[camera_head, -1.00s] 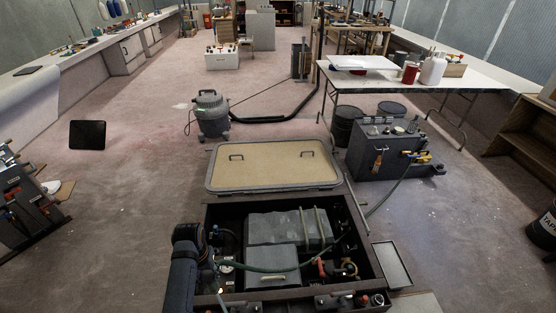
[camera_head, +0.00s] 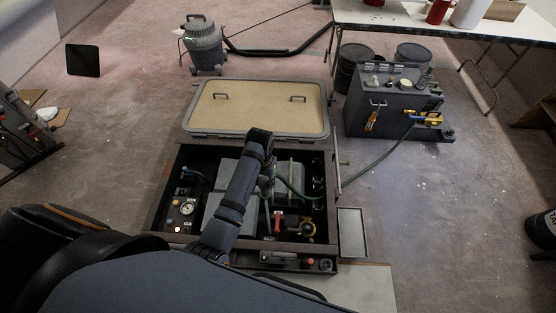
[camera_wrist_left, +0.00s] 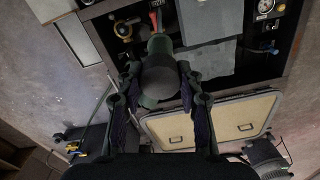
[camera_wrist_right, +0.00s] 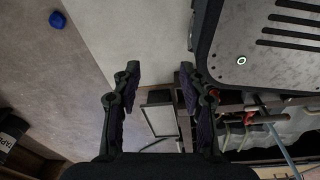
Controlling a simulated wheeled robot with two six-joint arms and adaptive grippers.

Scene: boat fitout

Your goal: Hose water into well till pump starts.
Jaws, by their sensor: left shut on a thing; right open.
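The well (camera_head: 332,225) is an open dark box in the floor with grey blocks, a gauge and pipes inside. A green hose (camera_head: 378,168) runs from the grey tank unit (camera_head: 385,108) over the well's right edge. My left gripper (camera_wrist_left: 158,78) is shut on the hose's dark green end piece (camera_wrist_left: 158,92), over the well. In the head view my left arm hides part of the well, and the gripper's fingers are hard to make out. My right gripper (camera_wrist_right: 156,85) is open and empty in the right wrist view, above the floor in front of the well. No running water shows.
The hatch lid (camera_head: 258,107) lies behind the well. A shallow grey tray (camera_head: 352,233) is at the well's right. A grey vacuum (camera_head: 202,45) with a black hose stands behind. A white table (camera_head: 450,20) stands back right. Floor between well and tank is clear except for the hose.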

